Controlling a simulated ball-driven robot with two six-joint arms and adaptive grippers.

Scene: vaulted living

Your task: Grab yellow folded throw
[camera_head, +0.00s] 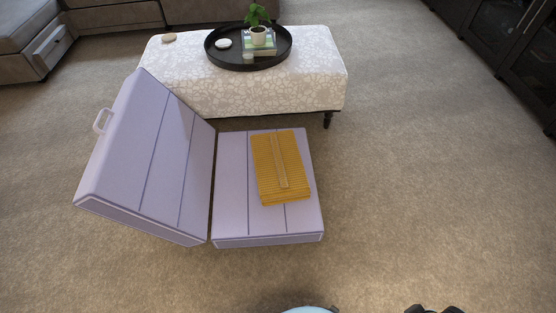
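The yellow folded throw (280,166) is a ribbed, mustard-coloured rectangle with a raised strip along its middle. It lies flat on the right half of a lavender hinged case or folding pad (231,190), close to that half's right edge. My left gripper is not in view. A small dark part at the bottom edge, right of centre, looks like the top of my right gripper (435,309). Its fingers are cut off, so I cannot tell whether it is open or shut. It is well apart from the throw.
The left half of the lavender piece (150,150) stands tilted up, with a handle. Behind is a patterned ottoman (180,75) with a black tray (217,58) holding a plant (258,20). Carpet is clear in front and right. A dark cabinet (500,45) stands far right.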

